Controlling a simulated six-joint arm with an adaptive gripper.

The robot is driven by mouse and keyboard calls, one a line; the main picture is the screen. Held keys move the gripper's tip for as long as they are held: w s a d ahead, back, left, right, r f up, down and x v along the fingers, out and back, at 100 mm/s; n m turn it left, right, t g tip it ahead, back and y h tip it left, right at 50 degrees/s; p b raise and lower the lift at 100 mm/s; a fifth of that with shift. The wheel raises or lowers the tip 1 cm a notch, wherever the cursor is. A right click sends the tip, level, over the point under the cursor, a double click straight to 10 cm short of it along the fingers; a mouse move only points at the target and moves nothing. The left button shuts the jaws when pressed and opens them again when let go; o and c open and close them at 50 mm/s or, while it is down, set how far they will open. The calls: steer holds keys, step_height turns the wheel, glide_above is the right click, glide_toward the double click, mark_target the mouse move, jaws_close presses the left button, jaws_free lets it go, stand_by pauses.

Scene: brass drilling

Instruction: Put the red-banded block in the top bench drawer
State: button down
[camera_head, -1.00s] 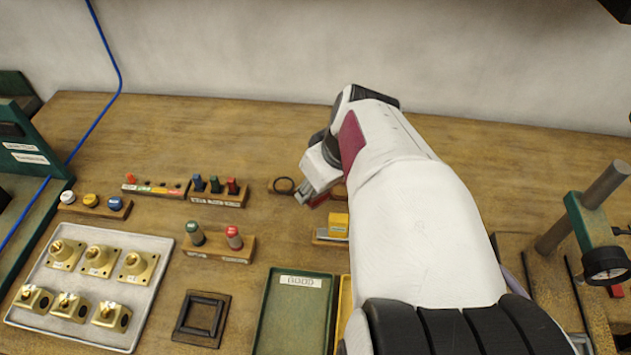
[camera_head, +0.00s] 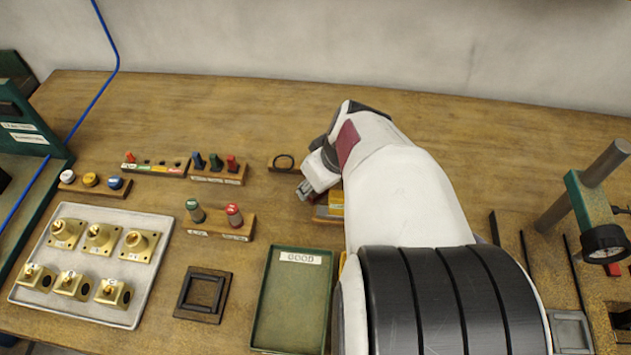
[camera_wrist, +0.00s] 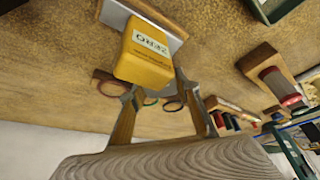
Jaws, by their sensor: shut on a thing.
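A yellow block (camera_wrist: 147,55) with a white label, apparently ZERO, shows large in the wrist view. It also shows in the head view (camera_head: 336,200), partly behind my arm, at a small wooden stand (camera_head: 322,214). My gripper (camera_wrist: 158,84) has its fingertips at the near end of this block and appears shut on it. I cannot tell whether the block is clear of its stand (camera_wrist: 150,14). No red band shows on its visible faces, and I see no block that is clearly red-banded. I cannot make out a bench drawer in either view.
A green unit (camera_head: 25,133) with white labels stands at the left edge. A pale tray (camera_head: 150,262) holds brass parts. Green tray (camera_head: 290,310) is empty; a dark square frame (camera_head: 202,294) lies beside it. A press with a gauge (camera_head: 604,244) stands right. The bench's back is clear.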

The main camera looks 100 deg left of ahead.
steer(key=c, duration=1.5)
jaws_free()
steer(key=shift+f, duration=0.15)
steer(key=v, duration=0.7)
steer(key=shift+r, duration=0.35)
steer(key=shift+o, duration=0.4)
steer(key=shift+w, duration=0.15)
